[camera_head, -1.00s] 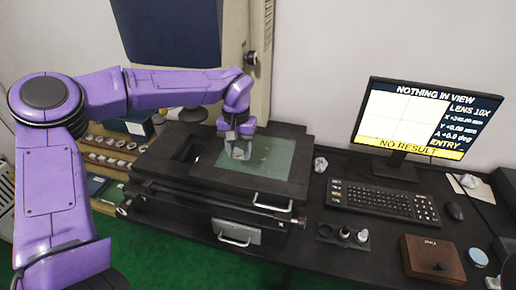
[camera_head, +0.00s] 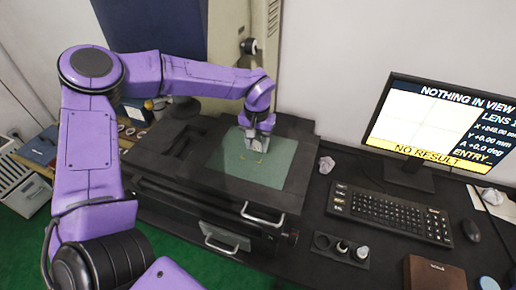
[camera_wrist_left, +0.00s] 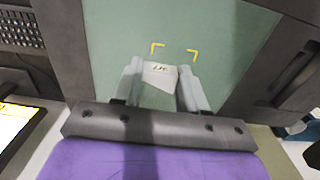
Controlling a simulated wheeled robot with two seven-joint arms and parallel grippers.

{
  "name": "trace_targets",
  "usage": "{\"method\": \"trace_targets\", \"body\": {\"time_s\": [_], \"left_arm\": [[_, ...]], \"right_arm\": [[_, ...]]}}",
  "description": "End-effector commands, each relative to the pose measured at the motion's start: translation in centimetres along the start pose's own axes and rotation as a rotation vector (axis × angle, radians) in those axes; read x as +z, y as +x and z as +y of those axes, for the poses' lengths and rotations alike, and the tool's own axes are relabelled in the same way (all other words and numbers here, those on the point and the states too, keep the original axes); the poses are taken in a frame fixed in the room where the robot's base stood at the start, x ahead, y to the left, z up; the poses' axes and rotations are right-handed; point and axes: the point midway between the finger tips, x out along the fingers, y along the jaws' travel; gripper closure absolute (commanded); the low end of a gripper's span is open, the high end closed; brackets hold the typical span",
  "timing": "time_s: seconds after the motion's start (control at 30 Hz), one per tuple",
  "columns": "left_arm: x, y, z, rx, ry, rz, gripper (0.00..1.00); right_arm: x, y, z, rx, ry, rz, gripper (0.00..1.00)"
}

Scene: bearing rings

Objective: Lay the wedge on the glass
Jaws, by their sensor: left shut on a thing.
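The glass (camera_head: 258,164) is a flat green pane set in the dark stage; it also fills much of the left wrist view (camera_wrist_left: 115,40). My left gripper (camera_head: 257,142) is over the far part of the glass. In the left wrist view my left gripper (camera_wrist_left: 160,78) is shut on the wedge (camera_wrist_left: 160,74), a small pale grey block with dark marking on its face. Two yellow corner marks (camera_wrist_left: 175,50) show on the glass just beyond the wedge. I cannot tell whether the wedge touches the glass. My right gripper is not in view.
The dark stage (camera_head: 165,160) surrounds the glass. To the right are a crumpled pale lump (camera_head: 326,165), a keyboard (camera_head: 390,212), a monitor (camera_head: 440,125), a mouse (camera_head: 471,231) and a small holder (camera_head: 340,250). A brown box (camera_head: 433,275) is at the lower right edge.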

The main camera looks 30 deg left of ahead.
Motion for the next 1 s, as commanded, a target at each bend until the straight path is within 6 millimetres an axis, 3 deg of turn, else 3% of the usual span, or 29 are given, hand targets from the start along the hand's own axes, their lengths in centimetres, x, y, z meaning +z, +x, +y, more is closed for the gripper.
{"method": "trace_targets", "body": {"time_s": [0.23,0.6,0.63,0.7,1.0], "left_arm": [[0.0,3.9,0.1,-0.001,0.002,-0.002,0.92],[0.0,4.5,0.1,0.000,0.002,0.000,0.92],[0.0,4.5,0.1,0.000,0.002,0.000,0.52],[0.0,4.5,0.1,0.000,0.002,0.000,0.33],[0.0,4.3,0.1,0.000,0.002,0.002,0.33]], "right_arm": [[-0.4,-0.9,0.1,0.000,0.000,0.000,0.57],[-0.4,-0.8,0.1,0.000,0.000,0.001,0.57],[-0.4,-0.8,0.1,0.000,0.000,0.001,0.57],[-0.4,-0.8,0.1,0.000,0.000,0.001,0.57],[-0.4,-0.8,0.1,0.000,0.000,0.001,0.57]]}}
